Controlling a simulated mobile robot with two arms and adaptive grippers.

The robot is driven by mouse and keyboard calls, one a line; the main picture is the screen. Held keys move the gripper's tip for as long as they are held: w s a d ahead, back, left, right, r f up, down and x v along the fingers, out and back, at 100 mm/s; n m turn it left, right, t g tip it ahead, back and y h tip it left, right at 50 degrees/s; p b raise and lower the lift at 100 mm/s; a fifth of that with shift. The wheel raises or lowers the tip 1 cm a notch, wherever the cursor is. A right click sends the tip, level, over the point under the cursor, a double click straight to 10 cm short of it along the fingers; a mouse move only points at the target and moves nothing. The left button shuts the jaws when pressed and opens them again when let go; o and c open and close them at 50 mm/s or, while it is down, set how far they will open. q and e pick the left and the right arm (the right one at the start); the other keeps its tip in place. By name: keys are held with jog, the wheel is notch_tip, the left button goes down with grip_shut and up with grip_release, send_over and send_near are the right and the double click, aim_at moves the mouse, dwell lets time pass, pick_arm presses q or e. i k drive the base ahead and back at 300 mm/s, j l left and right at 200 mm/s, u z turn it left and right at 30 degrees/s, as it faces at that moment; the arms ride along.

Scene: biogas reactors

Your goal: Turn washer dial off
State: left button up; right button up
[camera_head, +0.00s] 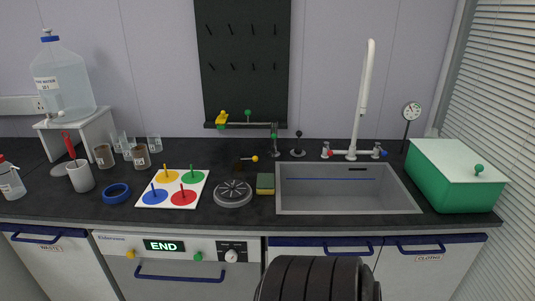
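The washer (171,267) is the white appliance under the worktop, left of the middle. Its display (164,246) reads END in green letters. The washer dial (231,256) is a white round knob at the right end of the panel, below a small black plate. Its exact pointer direction is too small to tell. A yellow knob (131,254) and a green knob (198,256) also sit on the panel, above the blue door handle (180,278). Neither of my grippers is in view.
The worktop (240,219) overhangs the washer. A sink (348,209) and a green box (455,181) stand to the right. Blue-handled cupboards flank the washer. A black ribbed part, seemingly mine, covers some of the cupboard front right of the dial. The washer panel is unobstructed.

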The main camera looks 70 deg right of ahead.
aim_at(232, 256)
jog(key=z, duration=1.95)
